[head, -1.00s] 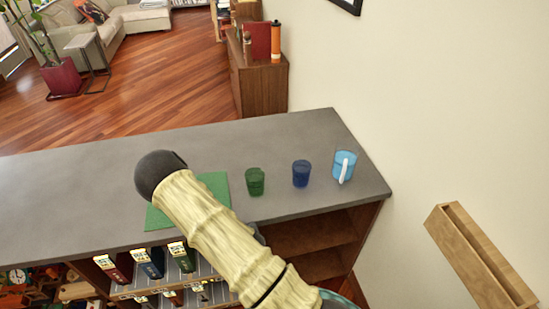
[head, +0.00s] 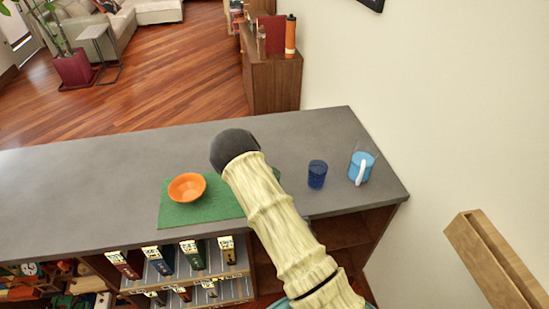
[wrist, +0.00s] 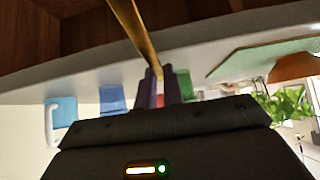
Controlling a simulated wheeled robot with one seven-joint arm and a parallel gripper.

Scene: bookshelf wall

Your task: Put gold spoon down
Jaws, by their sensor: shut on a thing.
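My gripper (wrist: 165,88) is shut on the gold spoon (wrist: 138,32), whose golden shaft runs up from the fingers to the top edge of the wrist view. In the head view my arm hides the gripper and spoon. The spoon's far end is out of frame. In the wrist view, which looks upside down, the spoon shows against the grey counter edge and the brown shelf wood, apparently in front of the counter. I cannot tell whether it touches anything.
The grey counter (head: 90,195) carries a green mat (head: 213,208) with an orange bowl (head: 187,187), a blue cup (head: 317,174) and a light-blue cup (head: 361,168) with a white handle-like piece. The counter's left is clear. A wooden wall ledge (head: 495,262) juts out at right.

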